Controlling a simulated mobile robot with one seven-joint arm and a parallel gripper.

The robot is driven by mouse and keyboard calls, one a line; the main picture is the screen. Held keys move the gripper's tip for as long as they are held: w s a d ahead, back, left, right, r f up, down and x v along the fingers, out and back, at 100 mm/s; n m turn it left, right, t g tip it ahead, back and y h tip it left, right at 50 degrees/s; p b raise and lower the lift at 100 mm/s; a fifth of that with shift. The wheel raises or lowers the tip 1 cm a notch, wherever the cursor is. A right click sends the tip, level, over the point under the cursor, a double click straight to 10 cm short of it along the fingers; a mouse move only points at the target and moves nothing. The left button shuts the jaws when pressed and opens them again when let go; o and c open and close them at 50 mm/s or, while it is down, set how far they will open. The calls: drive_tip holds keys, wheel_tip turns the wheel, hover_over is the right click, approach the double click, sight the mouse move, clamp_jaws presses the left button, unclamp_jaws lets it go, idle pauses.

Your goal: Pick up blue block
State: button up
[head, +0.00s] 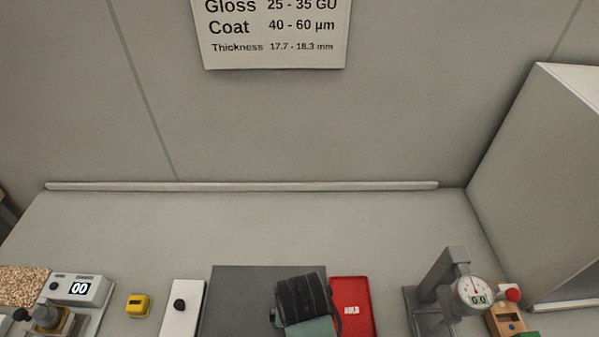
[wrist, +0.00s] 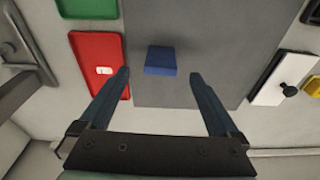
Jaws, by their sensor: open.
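The blue block (wrist: 160,60) lies on a dark grey mat (wrist: 212,20) in the wrist view, near the mat's edge by the red tray. My gripper (wrist: 160,74) is open and empty, with its two fingers on either side of the block in the picture. The block is a little beyond the fingertips, and no contact shows. In the head view the mat (head: 240,290) is at the bottom middle, and my gripper (head: 305,300) hangs over its right part. The block is hidden there behind my gripper.
A red tray (head: 352,312) marked HOLD adjoins the mat on the right. A dial gauge stand (head: 440,285) stands further right. A white plate with a black knob (head: 182,305), a yellow device (head: 138,305) and a digital readout unit (head: 80,290) are left. The counter behind is clear.

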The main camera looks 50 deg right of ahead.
drive_tip(key=shift+w+d+f+p, duration=0.15)
drive_tip(key=shift+f+p, duration=0.1)
drive_tip(key=shift+f, duration=0.7)
drive_tip(key=shift+w+d+f+p, duration=0.15)
drive_tip(key=shift+d+f+p, duration=0.05)
drive_tip(key=shift+f, duration=0.8)
drive_tip(key=shift+w+d+f+p, duration=0.15)
drive_tip(key=shift+f+p, duration=0.1)
drive_tip(key=shift+f, duration=0.7)
drive_tip(key=shift+c, duration=0.3)
drive_tip(key=c, duration=1.4)
